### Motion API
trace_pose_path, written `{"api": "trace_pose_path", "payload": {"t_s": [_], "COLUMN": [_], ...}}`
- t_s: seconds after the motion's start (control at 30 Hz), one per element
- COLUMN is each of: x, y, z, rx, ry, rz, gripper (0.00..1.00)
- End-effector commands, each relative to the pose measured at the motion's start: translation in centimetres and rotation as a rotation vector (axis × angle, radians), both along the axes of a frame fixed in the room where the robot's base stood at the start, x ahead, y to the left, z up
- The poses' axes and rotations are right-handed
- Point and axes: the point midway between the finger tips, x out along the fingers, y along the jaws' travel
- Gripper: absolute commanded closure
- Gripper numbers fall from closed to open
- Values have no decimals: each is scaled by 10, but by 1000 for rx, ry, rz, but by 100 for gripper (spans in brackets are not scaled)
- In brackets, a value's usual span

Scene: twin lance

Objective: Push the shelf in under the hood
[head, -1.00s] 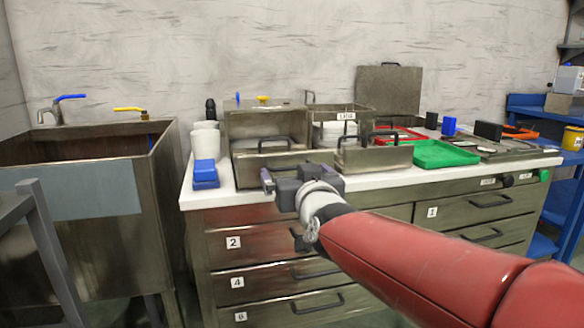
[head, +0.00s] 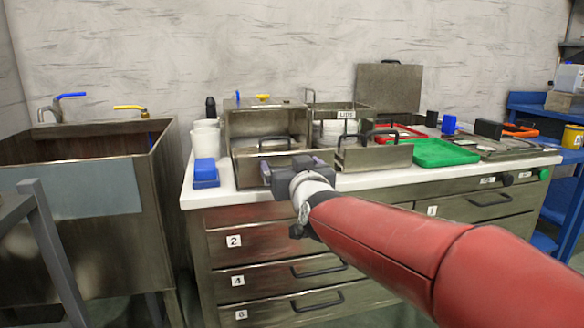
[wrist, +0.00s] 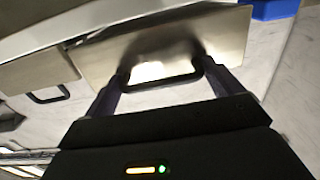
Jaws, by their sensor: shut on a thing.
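The hood (head: 240,122) is a grey metal box at the back left of the counter. The shelf's metal front panel (head: 246,168) stands upright at its open front. My gripper (head: 284,167) is at that panel, hiding part of it. In the wrist view, the two fingers of my gripper (wrist: 163,72) close on the dark handle (wrist: 158,84) of the metal panel (wrist: 165,48), one finger at each end. How deep the shelf sits in the hood is hidden.
A second metal panel (head: 374,159) with a dark handle stands just right, at the tray marked with a label. A green tray (head: 440,153) lies further right. Drawers are below the white counter (head: 215,197).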

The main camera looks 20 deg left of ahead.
Motion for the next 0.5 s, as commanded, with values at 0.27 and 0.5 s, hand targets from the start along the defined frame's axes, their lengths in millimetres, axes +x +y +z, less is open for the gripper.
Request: {"api": "trace_pose_path", "payload": {"t_s": [0.27, 0.5], "x": [26, 68], "y": [16, 42], "z": [2, 4], "rx": [-2, 0], "ry": [3, 1], "rz": [1, 1], "gripper": [49, 49]}}
